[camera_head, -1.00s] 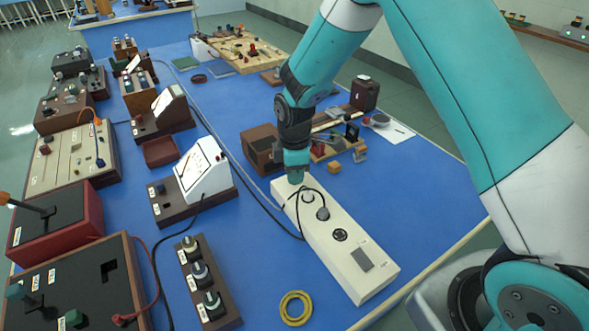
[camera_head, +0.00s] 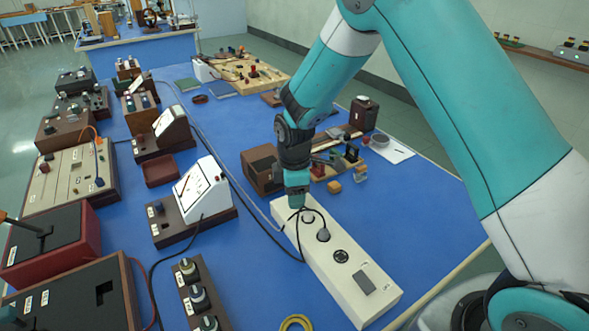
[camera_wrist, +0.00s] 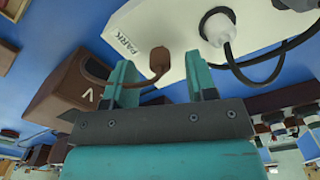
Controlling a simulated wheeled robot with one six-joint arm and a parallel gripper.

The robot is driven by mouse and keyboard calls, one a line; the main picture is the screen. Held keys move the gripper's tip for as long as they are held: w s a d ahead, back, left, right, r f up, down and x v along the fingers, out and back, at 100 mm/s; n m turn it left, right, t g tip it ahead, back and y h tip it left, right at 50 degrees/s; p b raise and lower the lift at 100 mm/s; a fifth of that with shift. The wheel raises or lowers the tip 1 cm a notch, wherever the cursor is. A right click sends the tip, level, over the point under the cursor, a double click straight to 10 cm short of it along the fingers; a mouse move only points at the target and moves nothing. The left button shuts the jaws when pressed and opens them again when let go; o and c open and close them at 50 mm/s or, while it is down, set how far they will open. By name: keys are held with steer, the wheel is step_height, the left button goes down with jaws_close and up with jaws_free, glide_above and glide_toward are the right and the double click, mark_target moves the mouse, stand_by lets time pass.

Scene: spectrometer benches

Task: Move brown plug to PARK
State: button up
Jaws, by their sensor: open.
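The brown plug (camera_wrist: 158,60) with its brown cord shows in the wrist view, at the edge of the white socket strip (camera_wrist: 173,17), beside the PARK label (camera_wrist: 125,43). I cannot tell whether it is seated in a socket. My gripper (camera_wrist: 160,68) is open, its two teal fingers on either side of the brown plug, with no clear grip on it. In the head view my gripper (camera_head: 297,204) points down at the far end of the strip (camera_head: 335,272) and hides the brown plug.
A white plug (camera_wrist: 217,27) with a black cord sits on the strip close to my right finger. In the head view a brown box (camera_head: 262,170) stands beside my gripper. Meters (camera_head: 202,190) stand to the left.

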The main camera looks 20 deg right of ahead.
step_height(320, 180, up, 17)
steer(key=shift+b, duration=0.45)
steer(key=shift+f, duration=0.15)
steer(key=s+a+r+m+y, duration=0.2)
steer(key=s+m, duration=0.2)
steer(key=s, duration=0.9)
steer(key=s+a+r+m+y, duration=0.2)
steer(key=s+r+m, duration=0.1)
steer(key=s, duration=1.1)
steer(key=shift+a+r+m, duration=0.15)
steer(key=shift+a+m, duration=0.15)
steer(key=shift+m, duration=0.6)
